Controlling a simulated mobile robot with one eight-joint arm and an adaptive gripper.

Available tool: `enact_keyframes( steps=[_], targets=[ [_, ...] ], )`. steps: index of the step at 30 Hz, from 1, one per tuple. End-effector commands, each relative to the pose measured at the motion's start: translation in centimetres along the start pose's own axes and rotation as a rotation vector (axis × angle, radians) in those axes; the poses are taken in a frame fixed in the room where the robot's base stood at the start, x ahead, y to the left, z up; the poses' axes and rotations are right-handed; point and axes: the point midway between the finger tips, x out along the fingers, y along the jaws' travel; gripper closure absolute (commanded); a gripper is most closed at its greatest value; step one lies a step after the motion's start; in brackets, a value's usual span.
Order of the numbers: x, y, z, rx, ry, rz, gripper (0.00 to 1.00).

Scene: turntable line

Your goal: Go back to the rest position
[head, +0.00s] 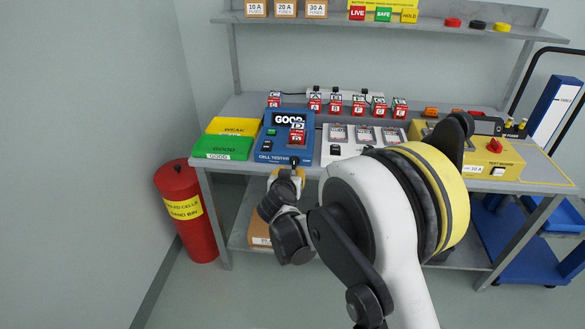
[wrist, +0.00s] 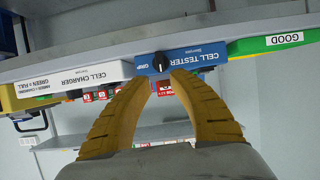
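My gripper (head: 290,174) is low in front of the blue cell tester (head: 272,132), at the bench's front edge. In the wrist view, which looks upside down, its two yellow fingers (wrist: 165,76) are apart with nothing between them. Their tips point at the tester's front face (wrist: 196,55), near a black knob (wrist: 160,62). I cannot tell whether the tips touch it. The tester's display (head: 289,119) reads GOOD, and a red-labelled cell (head: 297,136) stands on the tester. My forearm covers part of the bench in the head view.
Green GOOD (head: 222,147) and yellow WEAK (head: 232,126) bins stand left of the tester. The white charger (head: 335,152) and yellow test board (head: 482,158) are to its right. A red bin (head: 187,209) stands on the floor at left. A shelf (head: 430,25) runs above.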

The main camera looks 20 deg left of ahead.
Motion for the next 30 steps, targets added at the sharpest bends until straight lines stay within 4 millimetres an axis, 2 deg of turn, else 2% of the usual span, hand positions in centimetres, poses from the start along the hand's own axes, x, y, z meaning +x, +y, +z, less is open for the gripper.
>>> enact_keyframes(
  steps=[3, 6, 19, 22, 23, 26, 29, 30],
  targets=[
    [-1.5, -0.1, 0.0, 0.0, 0.0, -0.002, 0.76],
    [-1.9, 0.0, 0.0, 0.0, 0.0, -0.001, 0.76],
    [-2.0, 0.0, 0.0, 0.0, 0.0, 0.0, 0.76],
    [-2.2, 0.8, -0.6, 0.002, -0.007, 0.008, 0.76],
    [-2.4, 1.5, -0.9, 0.002, -0.012, 0.015, 0.76],
    [-3.6, 5.2, -2.9, 0.005, -0.047, 0.051, 0.76],
    [-6.0, 10.9, -5.3, 0.012, -0.104, 0.1, 0.76],
    [-7.3, 13.3, -6.1, 0.014, -0.129, 0.118, 0.76]
  ],
)
